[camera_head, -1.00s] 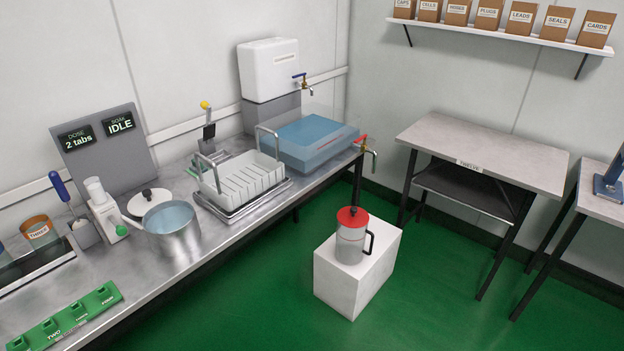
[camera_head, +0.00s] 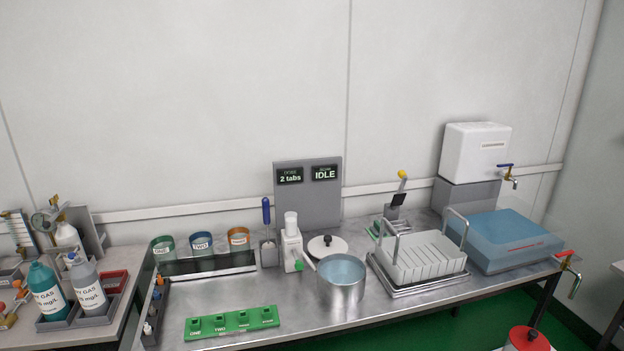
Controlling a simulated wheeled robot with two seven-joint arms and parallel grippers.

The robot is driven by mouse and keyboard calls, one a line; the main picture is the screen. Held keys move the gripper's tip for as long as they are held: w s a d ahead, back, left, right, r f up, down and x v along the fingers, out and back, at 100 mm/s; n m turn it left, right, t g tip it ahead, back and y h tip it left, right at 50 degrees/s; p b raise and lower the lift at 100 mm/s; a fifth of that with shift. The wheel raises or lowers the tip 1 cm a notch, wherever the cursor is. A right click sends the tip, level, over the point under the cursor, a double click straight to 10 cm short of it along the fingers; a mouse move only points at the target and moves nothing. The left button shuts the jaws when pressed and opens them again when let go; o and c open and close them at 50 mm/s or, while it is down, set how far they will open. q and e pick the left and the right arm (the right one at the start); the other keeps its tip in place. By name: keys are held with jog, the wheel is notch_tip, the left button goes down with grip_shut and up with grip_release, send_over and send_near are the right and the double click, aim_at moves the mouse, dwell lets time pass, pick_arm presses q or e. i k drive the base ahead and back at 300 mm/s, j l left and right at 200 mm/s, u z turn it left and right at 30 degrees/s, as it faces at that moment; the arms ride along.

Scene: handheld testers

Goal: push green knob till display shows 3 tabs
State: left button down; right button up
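The green knob (camera_head: 299,266) sits low on the front of a white dispenser (camera_head: 291,240) on the steel bench. The dose display (camera_head: 290,176) on the grey panel behind it reads "2 tabs". The soak display (camera_head: 325,173) beside it reads "IDLE". Neither of my grippers is in view.
A white lid (camera_head: 327,246) lies behind the pot. A white rack (camera_head: 420,259) and a blue-topped box (camera_head: 503,241) stand to the right. A green labelled block (camera_head: 232,323) lies in front. Labelled cups (camera_head: 201,246) stand at the left. The bench's front middle is fairly clear.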

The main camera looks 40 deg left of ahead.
aim_at(298, 266)
jog(key=i+u, duration=0.1)
jog(key=u, duration=0.3)
jog(key=i+u, duration=0.1)
jog(key=u, duration=0.35)
jog(key=l+u, duration=0.1)
jog(key=u, duration=0.3)
jog(key=i+l+u, duration=0.1)
jog(key=u, duration=0.35)
jog(key=i+l+u, duration=0.15)
jog(key=l, duration=0.25)
jog(key=i+l+u, duration=0.1)
jog(key=l, duration=0.25)
jog(key=i+l+u, duration=0.15)
jog(key=l, duration=0.3)
jog(key=i+l+u, duration=0.15)
jog(key=l, duration=0.25)
